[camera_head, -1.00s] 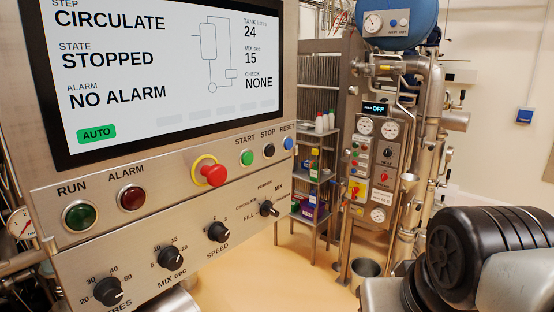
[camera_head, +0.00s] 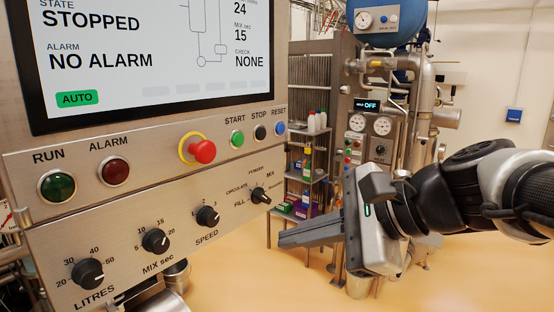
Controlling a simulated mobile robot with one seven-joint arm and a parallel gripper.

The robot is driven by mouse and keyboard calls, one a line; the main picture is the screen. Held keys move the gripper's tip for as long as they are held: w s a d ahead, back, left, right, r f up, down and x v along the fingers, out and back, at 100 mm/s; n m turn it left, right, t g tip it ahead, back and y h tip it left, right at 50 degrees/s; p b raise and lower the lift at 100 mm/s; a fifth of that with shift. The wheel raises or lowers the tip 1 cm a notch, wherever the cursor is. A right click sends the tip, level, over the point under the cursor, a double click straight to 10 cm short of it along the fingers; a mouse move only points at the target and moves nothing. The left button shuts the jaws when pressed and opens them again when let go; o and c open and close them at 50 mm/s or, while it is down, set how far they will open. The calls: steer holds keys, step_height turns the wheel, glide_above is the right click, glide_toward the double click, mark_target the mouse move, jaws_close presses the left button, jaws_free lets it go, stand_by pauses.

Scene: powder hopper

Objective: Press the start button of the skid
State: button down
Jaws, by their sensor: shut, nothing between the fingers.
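The skid's control panel fills the left of the head view. Its green START button (camera_head: 237,139) sits on the upper strip, between the red emergency stop (camera_head: 203,152) and the black STOP button (camera_head: 260,132). A blue RESET button (camera_head: 280,128) is at the right end. My gripper (camera_head: 282,239) is shut and empty, its fingers pointing left. In the picture it is below and to the right of the START button, apart from it. The screen (camera_head: 150,60) reads STOPPED and NO ALARM.
Below the buttons are the LITRES, MIX sec and SPEED knobs and a mode selector (camera_head: 260,196). The RUN lamp (camera_head: 57,186) and ALARM lamp (camera_head: 115,172) are at left. A shelf and a gauge-bearing machine stand behind. Open floor shows at lower right.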

mark_target(240, 139)
steer(key=w+d+r+m+t+y+b, duration=0.2)
steer(key=w+d+r+m+t+y, duration=0.1)
steer(key=w+r+m, duration=0.5)
step_height(240, 139, up, 2)
steer(key=shift+w+r+m+t+y+b, duration=0.1)
steer(key=shift+w+m+t+y+b, duration=0.25)
steer(key=shift+m+t+y, duration=0.55)
steer(key=shift+a, duration=0.1)
steer(key=x, duration=1.4)
steer(key=shift+f, duration=0.35)
steer(key=shift+w, duration=0.1)
